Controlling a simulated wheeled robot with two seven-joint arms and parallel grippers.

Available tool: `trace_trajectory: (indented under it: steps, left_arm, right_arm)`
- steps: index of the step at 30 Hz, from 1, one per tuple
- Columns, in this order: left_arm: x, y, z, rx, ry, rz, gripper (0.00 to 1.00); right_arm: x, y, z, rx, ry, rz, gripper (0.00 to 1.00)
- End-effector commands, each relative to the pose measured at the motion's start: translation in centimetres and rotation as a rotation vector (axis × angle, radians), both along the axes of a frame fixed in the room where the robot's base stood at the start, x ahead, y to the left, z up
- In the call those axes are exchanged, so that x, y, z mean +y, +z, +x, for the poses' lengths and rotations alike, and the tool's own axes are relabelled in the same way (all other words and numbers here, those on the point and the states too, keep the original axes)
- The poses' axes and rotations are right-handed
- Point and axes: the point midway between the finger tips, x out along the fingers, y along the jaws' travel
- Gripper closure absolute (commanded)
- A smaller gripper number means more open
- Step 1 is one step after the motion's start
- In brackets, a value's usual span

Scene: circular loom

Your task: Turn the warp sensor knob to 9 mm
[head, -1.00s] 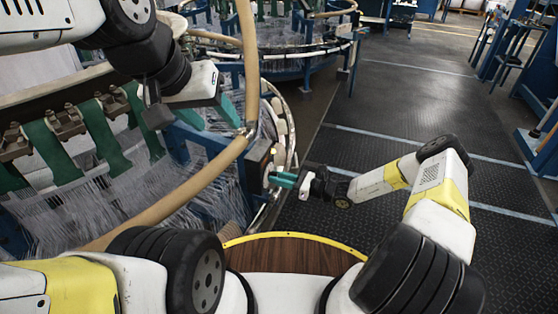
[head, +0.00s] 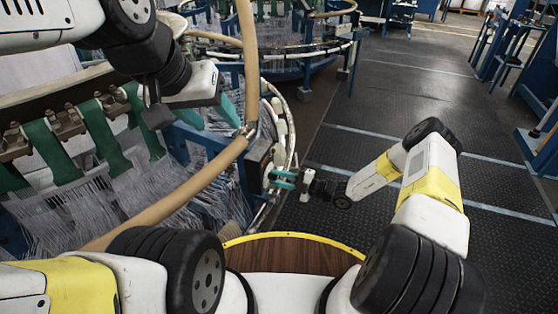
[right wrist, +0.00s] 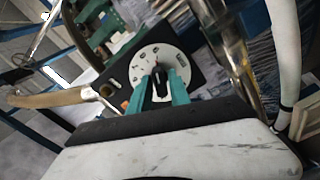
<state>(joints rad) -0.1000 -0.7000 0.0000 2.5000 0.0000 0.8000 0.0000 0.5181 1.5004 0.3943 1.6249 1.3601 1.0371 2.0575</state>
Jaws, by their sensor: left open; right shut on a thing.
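The warp sensor knob (right wrist: 161,79) is black and sits at the centre of a round white dial (right wrist: 148,62) with dark marks on a black plate (right wrist: 196,58). The marks are too small to read, so I cannot tell the setting. My right gripper (right wrist: 162,88) has its teal fingers shut on the knob, one on each side. In the head view the right gripper (head: 276,179) reaches the loom's side from the right, and the knob is hard to make out there. My left gripper (head: 212,122) is open and empty above the tan loom rail.
The circular loom (head: 65,140), with green straps and white warp threads, fills the left. A curved tan rail (head: 190,190) runs between my arms. A wooden top with a yellow edge (head: 290,252) is in front. The dark floor (head: 400,100) at right is open.

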Motion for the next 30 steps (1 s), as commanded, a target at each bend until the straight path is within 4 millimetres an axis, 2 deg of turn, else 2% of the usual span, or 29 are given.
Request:
trace_trajectory:
  steps: [5,6,8,20,30]
  left_arm:
    - [0.0,0.0,0.0,0.0,0.0,0.0,0.45]
    - [0.0,0.0,0.0,0.0,0.0,0.0,0.45]
    - [0.0,0.0,0.0,0.0,0.0,0.0,0.45]
    - [0.0,0.0,0.0,0.0,0.0,0.0,0.45]
    - [0.0,0.0,0.0,0.0,0.0,0.0,0.45]
  right_arm:
    - [-0.1,-0.1,0.1,0.081,-0.002,0.024,1.0]
    - [-0.1,-0.1,0.1,0.083,-0.003,0.024,0.73]
    - [-0.1,-0.1,0.1,0.081,-0.002,0.024,0.64]
    - [-0.6,0.0,-0.1,0.077,-0.002,0.024,0.64]
    - [-5.1,0.0,-1.5,0.077,-0.004,0.023,0.64]
